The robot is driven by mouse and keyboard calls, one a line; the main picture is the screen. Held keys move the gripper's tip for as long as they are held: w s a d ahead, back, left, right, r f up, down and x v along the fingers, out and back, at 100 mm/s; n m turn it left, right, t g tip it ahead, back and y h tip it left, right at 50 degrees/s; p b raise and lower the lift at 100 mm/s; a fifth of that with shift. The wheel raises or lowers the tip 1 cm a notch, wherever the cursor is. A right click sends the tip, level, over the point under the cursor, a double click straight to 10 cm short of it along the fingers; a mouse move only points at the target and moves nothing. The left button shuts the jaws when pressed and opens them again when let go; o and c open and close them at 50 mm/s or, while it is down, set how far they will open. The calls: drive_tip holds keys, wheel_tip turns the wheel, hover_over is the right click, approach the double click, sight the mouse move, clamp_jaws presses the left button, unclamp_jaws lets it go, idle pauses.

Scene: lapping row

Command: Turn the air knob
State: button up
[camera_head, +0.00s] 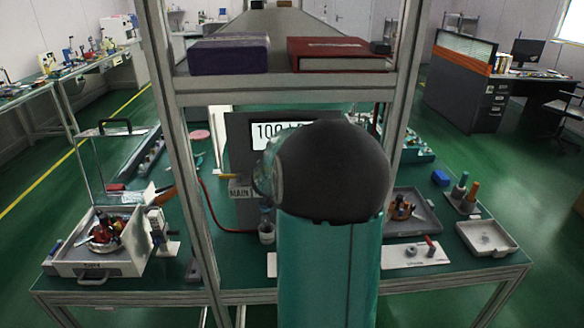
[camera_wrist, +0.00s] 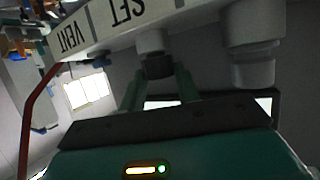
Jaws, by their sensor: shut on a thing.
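In the wrist view, my gripper (camera_wrist: 160,76) has its two green fingers on either side of a small dark knob (camera_wrist: 158,64), shut on it. The knob sits on a pale stem against a light panel (camera_wrist: 110,28) lettered "VENT" and what looks like "SET". I take it to be the air knob; its turn angle cannot be read. In the head view, my arm covers the middle of the bench, hiding the gripper and knob. A grey unit with a display (camera_head: 268,133) starting "100" and a "MAIN" label (camera_head: 240,192) shows beside the arm.
A larger pale fitting (camera_wrist: 253,45) is right of the knob. A red hose (camera_wrist: 32,112) hangs at left. In the head view, frame posts (camera_head: 176,150) rise before the bench. A shelf holds a purple box (camera_head: 229,54) and red binder (camera_head: 330,54). An open case (camera_head: 95,268) stands left.

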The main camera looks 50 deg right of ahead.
drive_tip(key=shift+w+a+m+g, duration=0.1)
drive_tip(key=shift+w+m+g, duration=0.1)
drive_tip(key=shift+m+g, duration=0.2)
drive_tip(key=shift+m+g+h, duration=0.3)
drive_tip(key=shift+m+g, duration=0.3)
drive_tip(key=shift+g, duration=0.1)
drive_tip(key=shift+m+g, duration=0.6)
drive_tip(key=shift+g, duration=0.1)
drive_tip(key=o, duration=1)
drive_tip(key=v, duration=1.3)
drive_tip(key=shift+a, duration=0.35)
